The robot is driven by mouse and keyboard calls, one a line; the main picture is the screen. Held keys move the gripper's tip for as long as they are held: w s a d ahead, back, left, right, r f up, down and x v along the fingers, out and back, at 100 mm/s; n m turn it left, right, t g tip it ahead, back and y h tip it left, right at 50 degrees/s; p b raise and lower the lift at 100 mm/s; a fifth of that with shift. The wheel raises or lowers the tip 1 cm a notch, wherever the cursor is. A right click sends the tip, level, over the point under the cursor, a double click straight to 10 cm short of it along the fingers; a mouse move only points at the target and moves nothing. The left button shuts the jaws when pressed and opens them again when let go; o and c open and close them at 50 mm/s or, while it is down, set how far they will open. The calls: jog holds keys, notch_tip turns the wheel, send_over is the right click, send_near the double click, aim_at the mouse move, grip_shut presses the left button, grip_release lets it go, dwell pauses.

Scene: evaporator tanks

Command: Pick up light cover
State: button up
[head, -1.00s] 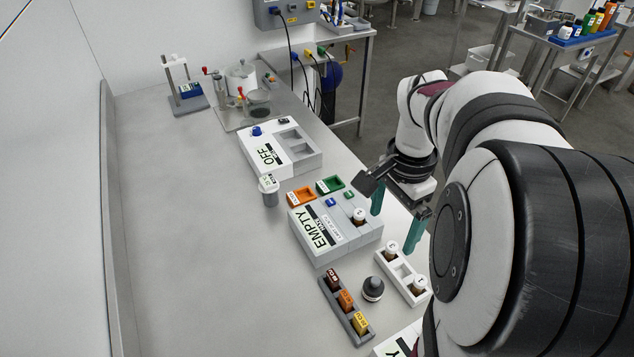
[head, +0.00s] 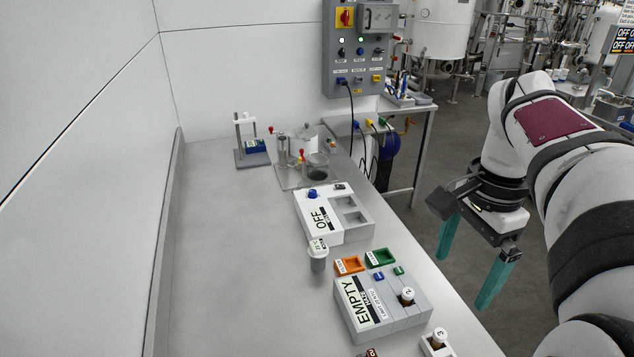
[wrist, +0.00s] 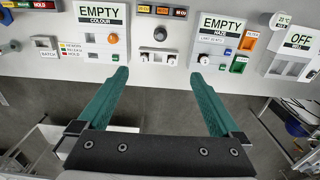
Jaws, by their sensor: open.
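A small black rounded piece (wrist: 160,33), which looks like the light cover, stands on the bench in the wrist view, ahead of my gripper between the two EMPTY boxes. It is below the picture edge in the head view. My gripper (head: 462,283) has two green fingers spread wide with nothing between them. It hangs beyond the bench's right edge, over the floor, in the head view. In the wrist view my gripper (wrist: 160,73) points towards the bench, its tips apart from the black piece and roughly centred on it.
The OFF box (head: 335,212) and a grey capped cylinder (head: 317,258) stand farther back. The EMPTY colour box (wrist: 98,50) is left in the wrist view. The bench's left side (head: 240,270) is clear.

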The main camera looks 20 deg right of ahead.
jog(key=s+a+f+n, duration=0.2)
jog(key=a+n, duration=0.1)
jog(key=a, duration=0.4)
jog(key=s+a+f+n+y, duration=0.1)
jog(key=s+a+f+n, duration=0.1)
jog(key=a, duration=0.6)
jog(key=shift+f+n, duration=0.65)
jog(key=shift+n, duration=0.35)
jog(key=s+a+f+n, duration=0.3)
jog(key=s+a+f, duration=0.1)
jog(key=s+a, duration=0.1)
jog(key=s+a+f+n, duration=0.2)
jog(key=s+a, duration=0.1)
jog(key=shift+a+f+n+y, duration=0.1)
jog(key=shift+f+n+y, duration=0.2)
jog(key=shift+y, duration=0.1)
jog(key=shift+c, duration=0.9)
